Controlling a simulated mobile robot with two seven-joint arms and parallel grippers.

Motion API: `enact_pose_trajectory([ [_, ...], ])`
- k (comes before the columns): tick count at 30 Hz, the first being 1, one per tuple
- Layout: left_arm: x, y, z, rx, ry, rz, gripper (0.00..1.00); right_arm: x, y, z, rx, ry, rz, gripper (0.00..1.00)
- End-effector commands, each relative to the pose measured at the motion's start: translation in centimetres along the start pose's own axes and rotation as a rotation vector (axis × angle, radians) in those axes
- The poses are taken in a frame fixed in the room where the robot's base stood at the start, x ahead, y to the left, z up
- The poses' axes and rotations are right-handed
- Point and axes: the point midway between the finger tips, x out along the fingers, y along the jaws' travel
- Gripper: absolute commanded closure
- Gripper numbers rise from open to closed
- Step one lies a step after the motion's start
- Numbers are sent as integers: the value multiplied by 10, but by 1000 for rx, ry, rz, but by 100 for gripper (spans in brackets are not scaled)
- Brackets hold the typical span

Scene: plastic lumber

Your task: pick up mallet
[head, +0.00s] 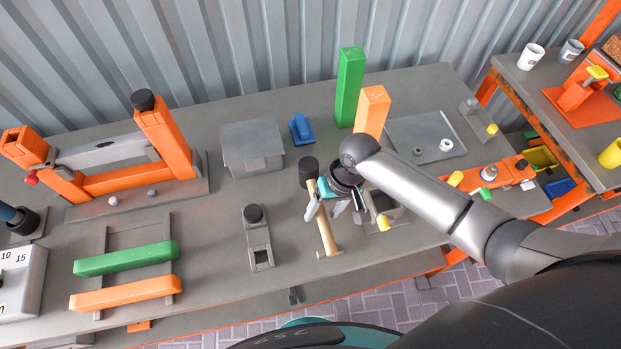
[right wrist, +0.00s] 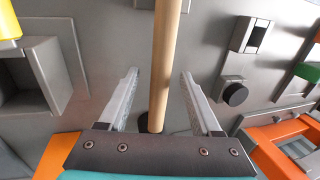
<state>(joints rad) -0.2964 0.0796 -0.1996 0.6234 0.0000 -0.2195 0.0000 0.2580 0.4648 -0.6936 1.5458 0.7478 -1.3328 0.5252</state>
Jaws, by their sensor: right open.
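The mallet lies on the grey workbench (head: 215,235) near its middle. Its black head (head: 308,169) points toward the back, and its pale wooden handle (head: 327,234) runs toward the front edge. My right gripper (head: 326,208) is open and over the handle, partly covering the mallet in the head view. In the right wrist view the handle (right wrist: 165,50) runs between the two spread fingers (right wrist: 159,75), with a gap on each side. The black head is mostly hidden there behind the gripper's body. My left gripper is not in view.
A grey block with a black knob (head: 258,238) stands left of the mallet, and a small grey box (head: 395,217) stands right of it. Upright green (head: 348,88) and orange (head: 371,112) bars stand behind. An orange clamp frame (head: 120,178) is at the left.

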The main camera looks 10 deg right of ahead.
Motion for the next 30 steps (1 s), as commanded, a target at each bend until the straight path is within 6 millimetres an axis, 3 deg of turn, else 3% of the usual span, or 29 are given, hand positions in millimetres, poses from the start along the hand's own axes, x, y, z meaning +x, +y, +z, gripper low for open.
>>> enact_pose_trajectory([
  [6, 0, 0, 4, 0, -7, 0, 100, 0, 0, 0, 0, 1, 0, 37],
  [23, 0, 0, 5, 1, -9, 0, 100, 0, 0, 0, 0, 1, 0, 100],
  [30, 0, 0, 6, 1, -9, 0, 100, 0, 0, 0, 0, 1, 0, 100],
])
